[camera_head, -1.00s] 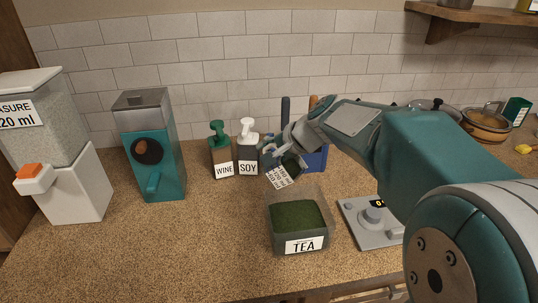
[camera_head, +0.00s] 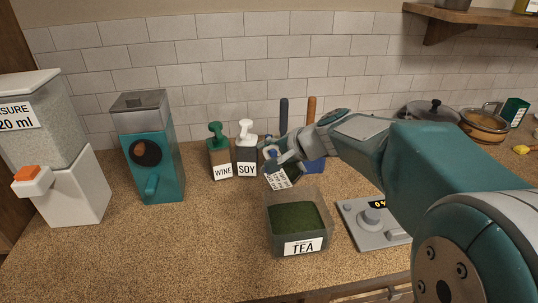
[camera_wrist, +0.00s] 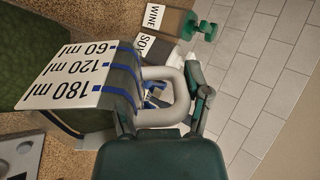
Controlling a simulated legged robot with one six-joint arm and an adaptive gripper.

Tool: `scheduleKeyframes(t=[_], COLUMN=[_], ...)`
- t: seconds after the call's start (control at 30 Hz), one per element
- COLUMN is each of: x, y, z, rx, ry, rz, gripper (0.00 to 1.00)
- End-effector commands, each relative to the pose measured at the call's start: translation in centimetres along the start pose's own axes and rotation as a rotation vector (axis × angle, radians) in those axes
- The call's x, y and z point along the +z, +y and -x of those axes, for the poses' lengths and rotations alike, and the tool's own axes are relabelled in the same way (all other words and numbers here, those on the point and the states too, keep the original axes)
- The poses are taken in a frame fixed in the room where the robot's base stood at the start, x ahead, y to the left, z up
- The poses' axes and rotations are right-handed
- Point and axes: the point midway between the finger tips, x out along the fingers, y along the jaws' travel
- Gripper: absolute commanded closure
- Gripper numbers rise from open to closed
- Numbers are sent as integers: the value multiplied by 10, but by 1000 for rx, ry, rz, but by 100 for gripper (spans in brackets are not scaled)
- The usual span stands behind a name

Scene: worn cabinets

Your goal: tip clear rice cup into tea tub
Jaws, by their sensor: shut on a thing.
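The clear cup (camera_wrist: 128,82) has a white label reading 60, 120 and 180 ml, blue marks and a pale loop handle. My gripper (camera_wrist: 160,85) is shut on the handle. In the head view the cup (camera_head: 283,178) is tilted, just above the back of the tea tub. My gripper (camera_head: 276,152) is behind and above it there. The tea tub (camera_head: 304,247) is a clear box of green tea with a TEA label, standing on the counter. Green tea fills the left of the wrist view. I cannot tell what is in the cup.
WINE (camera_head: 220,158) and SOY (camera_head: 247,157) bottles stand behind the tub to the left. A grey scale (camera_head: 372,228) is close on its right. A teal dispenser (camera_head: 150,150) and a white rice dispenser (camera_head: 65,165) stand at left. The front left counter is clear.

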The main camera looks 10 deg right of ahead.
Motion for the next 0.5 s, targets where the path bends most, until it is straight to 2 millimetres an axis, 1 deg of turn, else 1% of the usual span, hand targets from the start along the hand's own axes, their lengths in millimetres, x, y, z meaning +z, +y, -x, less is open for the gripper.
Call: scheduleKeyframes(t=[0.5], x=[0], y=[1], z=[4], rx=[-101], ry=[1], rz=[0], gripper=[99])
